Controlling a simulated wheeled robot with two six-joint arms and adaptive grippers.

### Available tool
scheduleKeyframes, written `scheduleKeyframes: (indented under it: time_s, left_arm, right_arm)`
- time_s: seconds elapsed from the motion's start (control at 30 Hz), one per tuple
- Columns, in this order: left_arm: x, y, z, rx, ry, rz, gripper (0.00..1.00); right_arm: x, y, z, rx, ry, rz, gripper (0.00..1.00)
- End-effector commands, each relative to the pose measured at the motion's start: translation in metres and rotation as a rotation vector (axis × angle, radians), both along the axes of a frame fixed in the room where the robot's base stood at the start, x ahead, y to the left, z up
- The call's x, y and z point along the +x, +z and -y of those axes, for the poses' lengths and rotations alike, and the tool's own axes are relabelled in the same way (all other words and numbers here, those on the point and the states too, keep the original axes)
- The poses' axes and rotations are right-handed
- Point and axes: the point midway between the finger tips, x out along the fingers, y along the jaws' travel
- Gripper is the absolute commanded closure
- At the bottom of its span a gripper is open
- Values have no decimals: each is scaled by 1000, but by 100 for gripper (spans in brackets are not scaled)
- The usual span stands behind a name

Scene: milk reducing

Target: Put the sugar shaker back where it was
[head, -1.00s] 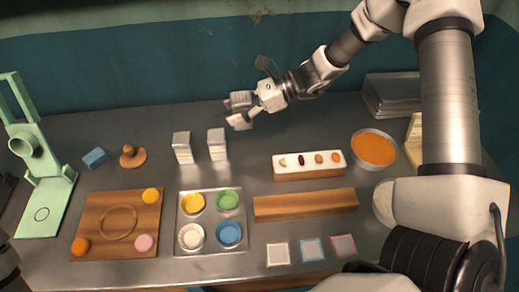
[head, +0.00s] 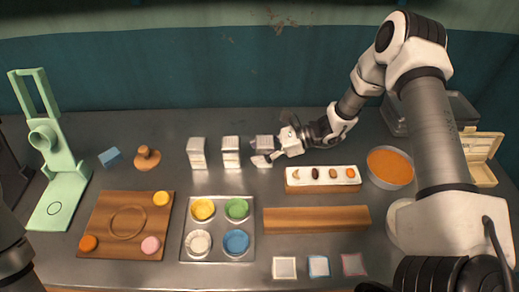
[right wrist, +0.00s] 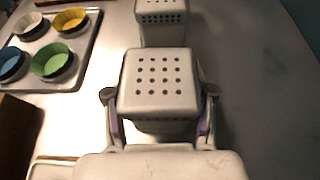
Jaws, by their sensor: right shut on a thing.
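My right gripper (head: 264,158) is shut on a white shaker (head: 264,143) with a perforated top, at the right end of a row of similar shakers. In the right wrist view the held shaker (right wrist: 160,85) sits between both fingers. It looks upright and at about table level; I cannot tell whether its base touches the table. A middle shaker (head: 231,152) and a left shaker (head: 197,153) stand upright beside it, apart from each other. No label is readable, so I cannot tell which holds sugar. My left gripper is out of view.
A tray (head: 186,228) of coloured cups lies in front of the row, beside a wooden board (head: 97,213). A white-topped block (head: 322,179) and an orange bowl (head: 390,167) lie to the right. A wooden stamp (head: 147,158) is at left. The table behind the row is clear.

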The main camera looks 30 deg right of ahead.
Motion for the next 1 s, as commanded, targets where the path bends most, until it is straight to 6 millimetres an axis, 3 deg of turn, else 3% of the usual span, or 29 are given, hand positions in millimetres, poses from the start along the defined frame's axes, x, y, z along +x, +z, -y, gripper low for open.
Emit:
scheduleKeyframes:
  time_s: [0.2, 0.23, 0.3, 0.67, 0.77, 1.0]
  left_arm:
    - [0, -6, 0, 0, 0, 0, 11]
    - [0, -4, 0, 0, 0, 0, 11]
    - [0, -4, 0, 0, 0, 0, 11]
    - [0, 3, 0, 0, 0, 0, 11]
    - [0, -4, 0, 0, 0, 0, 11]
    - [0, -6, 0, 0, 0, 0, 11]
  right_arm:
    - [0, -5, 0, 0, 0, -1, 87]
    - [0, -3, 0, 0, 0, -1, 36]
    - [0, -3, 0, 0, 0, -1, 20]
    - [0, 3, 0, 0, 0, 0, 20]
    - [-4, 5, 12, 2, -3, 3, 20]
    - [-28, 30, 65, 5, -7, 6, 20]
